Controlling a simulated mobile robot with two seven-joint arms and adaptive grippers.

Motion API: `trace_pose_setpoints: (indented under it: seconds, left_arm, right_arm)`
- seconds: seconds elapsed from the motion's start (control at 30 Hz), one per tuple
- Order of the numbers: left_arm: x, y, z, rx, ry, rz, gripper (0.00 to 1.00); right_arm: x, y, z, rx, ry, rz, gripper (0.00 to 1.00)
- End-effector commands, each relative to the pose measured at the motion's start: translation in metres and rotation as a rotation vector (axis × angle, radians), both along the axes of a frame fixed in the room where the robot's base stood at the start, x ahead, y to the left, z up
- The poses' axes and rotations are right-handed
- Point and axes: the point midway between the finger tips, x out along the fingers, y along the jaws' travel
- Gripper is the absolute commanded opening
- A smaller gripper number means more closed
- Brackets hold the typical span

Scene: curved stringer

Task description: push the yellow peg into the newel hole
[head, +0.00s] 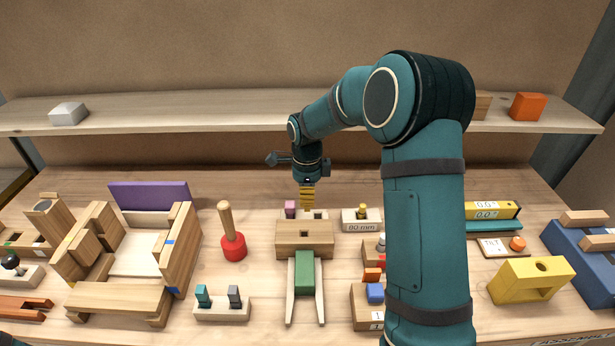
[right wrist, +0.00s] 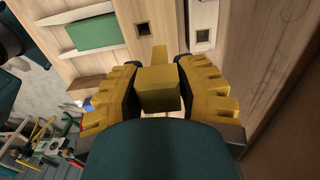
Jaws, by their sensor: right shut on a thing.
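My right gripper (head: 307,192) points down above the back edge of the wooden block that looks like the newel (head: 292,242). In the right wrist view its yellow fingers (right wrist: 158,88) are shut on the yellow peg (right wrist: 158,85), a square-ended piece whose narrow part points away from the palm. The wooden block also shows there, with a dark square hole (right wrist: 143,30) apart from the peg tip. In the head view the fingers hide most of the peg. My left gripper is not in view.
Behind the block stands a low pale rack with a pink peg (head: 290,208); an empty square hole (right wrist: 203,35) shows in it. A block marked 80 mm (head: 361,226) stands to its right. A green piece (head: 305,272) lies in front, a red mallet (head: 232,246) to the left.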

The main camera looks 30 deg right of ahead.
Motion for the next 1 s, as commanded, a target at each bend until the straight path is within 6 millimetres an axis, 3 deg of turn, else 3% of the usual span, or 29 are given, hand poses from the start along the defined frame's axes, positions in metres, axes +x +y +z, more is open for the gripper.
trace_pose_setpoints:
  seconds: [0.03, 0.23, 0.73, 1.0]
  left_arm:
    - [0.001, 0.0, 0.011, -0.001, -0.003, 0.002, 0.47]
    - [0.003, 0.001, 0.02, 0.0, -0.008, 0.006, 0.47]
    - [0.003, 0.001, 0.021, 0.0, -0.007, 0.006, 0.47]
    - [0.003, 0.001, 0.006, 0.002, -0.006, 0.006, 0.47]
  right_arm:
    - [-0.008, 0.005, 0.009, 0.002, 0.001, 0.003, 0.06]
    - [-0.022, 0.014, 0.011, 0.005, -0.002, 0.005, 0.06]
    - [-0.023, 0.014, 0.009, 0.007, 0.005, 0.006, 0.06]
    - [-0.023, 0.015, -0.01, 0.007, 0.006, 0.006, 0.06]
